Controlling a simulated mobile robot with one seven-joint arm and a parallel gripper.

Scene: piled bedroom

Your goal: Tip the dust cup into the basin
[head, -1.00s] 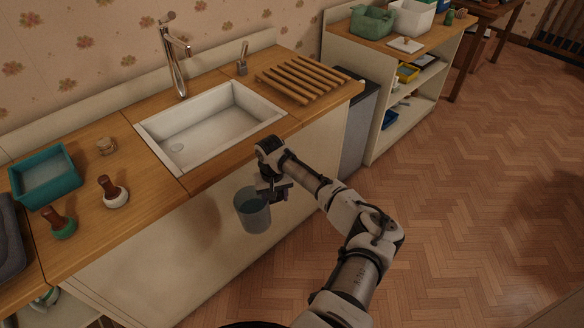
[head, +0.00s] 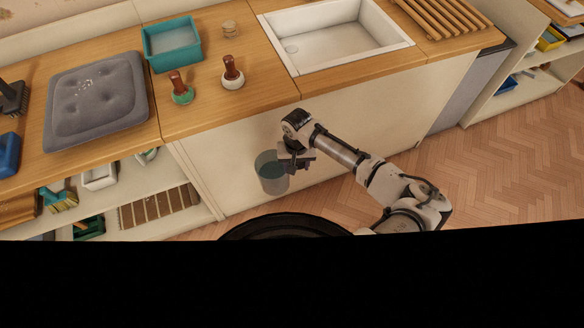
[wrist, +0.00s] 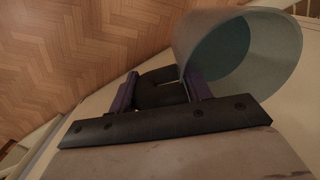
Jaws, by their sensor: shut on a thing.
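The dust cup (head: 272,174) is a grey-blue, open-topped cup in my gripper (head: 292,158). It hangs about upright in front of the counter's cabinet face, below the worktop. In the wrist view the cup (wrist: 287,48) is at the upper right, its teal inside partly visible and its bottom hidden. My gripper (wrist: 162,88) is shut on it near its side; the exact contact is unclear. The white rectangular basin (head: 338,48) is set into the wooden worktop, above and to the right of the cup in the head view. The visible part of the basin looks empty.
Two knobbed stamps (head: 232,74) and a teal tub (head: 172,46) stand left of the basin, with a grey cushion (head: 95,98) farther left. A slatted wooden rack (head: 446,16) lies to the right. Open shelves (head: 110,190) are below left.

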